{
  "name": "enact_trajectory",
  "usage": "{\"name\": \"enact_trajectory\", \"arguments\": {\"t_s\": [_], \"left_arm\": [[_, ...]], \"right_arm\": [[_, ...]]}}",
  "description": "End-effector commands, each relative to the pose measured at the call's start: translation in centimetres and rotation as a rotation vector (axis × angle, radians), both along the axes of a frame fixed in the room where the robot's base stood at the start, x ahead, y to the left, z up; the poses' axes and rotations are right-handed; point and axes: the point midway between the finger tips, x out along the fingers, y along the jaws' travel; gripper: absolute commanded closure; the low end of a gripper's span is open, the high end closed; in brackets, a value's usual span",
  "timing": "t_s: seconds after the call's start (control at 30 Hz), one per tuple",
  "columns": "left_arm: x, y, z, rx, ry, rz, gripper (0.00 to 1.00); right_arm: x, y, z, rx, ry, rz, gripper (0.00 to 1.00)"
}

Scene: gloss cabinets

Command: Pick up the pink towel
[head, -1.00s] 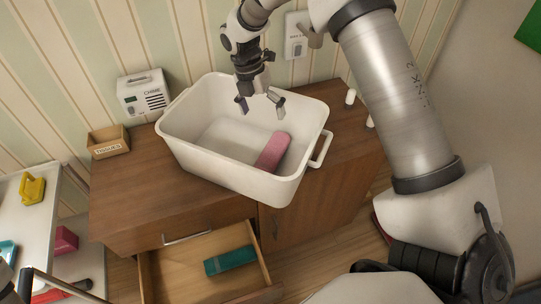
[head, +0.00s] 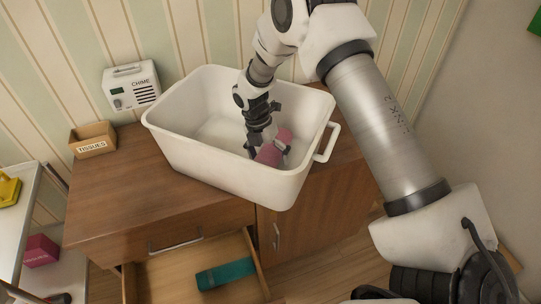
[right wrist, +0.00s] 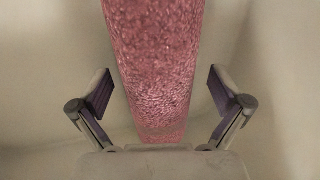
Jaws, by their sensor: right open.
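The pink towel (head: 268,157), a rolled or folded bundle, lies in the white tub (head: 222,172) near its right front. My right gripper (head: 268,150) is down inside the tub over the towel and hides part of it. In the right wrist view the towel (right wrist: 155,60) runs lengthwise between the two fingers of the right gripper (right wrist: 160,88). The fingers are apart, one on each side, with a gap to the towel on both sides. My left gripper does not show.
The tub stands on a wooden cabinet (head: 110,205) and has a handle at its right. The drawer below is open, with a teal item (head: 226,274) inside. A white cart (head: 18,225) stands at far left.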

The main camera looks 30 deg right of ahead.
Motion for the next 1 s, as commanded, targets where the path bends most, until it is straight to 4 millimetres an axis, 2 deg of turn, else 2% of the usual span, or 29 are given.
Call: {"name": "enact_trajectory", "arguments": {"t_s": [0.17, 0.2, 0.37, 0.4, 0.67, 0.77, 0.87, 1.0], "left_arm": [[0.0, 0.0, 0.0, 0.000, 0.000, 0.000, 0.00], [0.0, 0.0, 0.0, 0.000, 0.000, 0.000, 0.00], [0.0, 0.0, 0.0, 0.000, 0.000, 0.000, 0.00], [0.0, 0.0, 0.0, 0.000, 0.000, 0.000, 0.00], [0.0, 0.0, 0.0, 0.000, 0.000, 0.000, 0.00], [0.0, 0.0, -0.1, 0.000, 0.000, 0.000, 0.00], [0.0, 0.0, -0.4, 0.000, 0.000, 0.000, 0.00], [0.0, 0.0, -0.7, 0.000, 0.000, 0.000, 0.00]], "right_arm": [[0.0, 0.0, -0.2, 0.001, -0.001, 0.000, 0.00], [0.0, 0.0, -0.2, 0.000, -0.001, 0.000, 0.04], [0.0, 0.0, -0.2, 0.000, -0.001, 0.000, 0.60], [0.0, 0.0, -0.2, 0.000, -0.001, 0.000, 0.64], [0.0, 0.0, -0.2, 0.000, -0.001, 0.000, 0.64], [0.0, 0.0, 0.5, 0.000, -0.002, 0.000, 0.64], [0.1, 0.0, 2.2, 0.000, -0.006, 0.001, 0.64], [0.1, 0.0, 5.7, -0.001, -0.006, 0.001, 0.64]]}}
